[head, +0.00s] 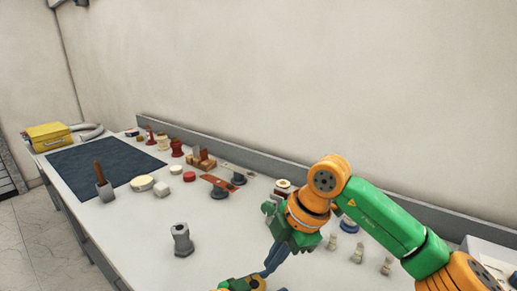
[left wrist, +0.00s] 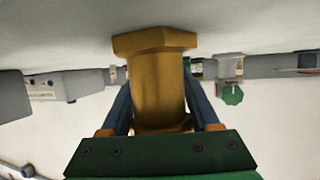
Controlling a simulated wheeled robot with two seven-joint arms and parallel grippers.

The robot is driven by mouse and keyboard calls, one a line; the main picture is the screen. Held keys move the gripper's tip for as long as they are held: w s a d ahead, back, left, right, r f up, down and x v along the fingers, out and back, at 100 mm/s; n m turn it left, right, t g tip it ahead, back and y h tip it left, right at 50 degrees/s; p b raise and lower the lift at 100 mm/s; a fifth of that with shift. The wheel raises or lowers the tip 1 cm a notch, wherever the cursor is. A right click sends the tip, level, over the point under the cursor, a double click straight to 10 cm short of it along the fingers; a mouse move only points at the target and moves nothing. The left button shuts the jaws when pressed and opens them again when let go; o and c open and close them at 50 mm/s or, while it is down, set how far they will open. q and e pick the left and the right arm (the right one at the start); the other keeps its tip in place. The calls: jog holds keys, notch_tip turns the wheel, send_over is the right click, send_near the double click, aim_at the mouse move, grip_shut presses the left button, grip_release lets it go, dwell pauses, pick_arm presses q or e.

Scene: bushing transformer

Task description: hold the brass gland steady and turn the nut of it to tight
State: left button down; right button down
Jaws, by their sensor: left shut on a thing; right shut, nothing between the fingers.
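The brass gland (left wrist: 156,102) fills the middle of the left wrist view, which appears upside down. A wider hexagonal part (left wrist: 155,42) lies at its far end, close to the pale bench surface; I cannot tell whether it is the nut. My left gripper (left wrist: 157,72) is shut on the gland, a blue finger on each side. In the head view only orange and green parts of what looks like my left arm show at the bottom edge, and I cannot make out the gland there. My right gripper (head: 270,268) is shut and empty, pointing down near them.
A grey hexagonal fitting (head: 182,240) stands on the bench (head: 135,225) to the left of my right gripper. Several small fittings (head: 358,254) stand to the right, partly beside my right arm. A dark mat (head: 100,165) and yellow box (head: 48,136) are at the far left.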

aim_at(254, 288)
notch_tip(254, 288, down, 7)
jog(key=w+d+m+y, duration=0.1)
jog(key=w+m, duration=0.1)
jog(key=m, duration=0.3)
jog(key=shift+d+y, duration=0.25)
jog(key=shift+y, duration=0.05)
jog(key=shift+s+a+g, duration=0.25)
jog(key=shift+a+g, duration=0.05)
jog(key=shift+a, duration=0.2)
dwell(0.4)
jog(key=shift+s, duration=0.2)
jog(key=shift+s+a, duration=0.15)
jog(key=shift+s, duration=0.9)
jog(key=shift+s+a, duration=0.15)
jog(key=shift+s, duration=0.05)
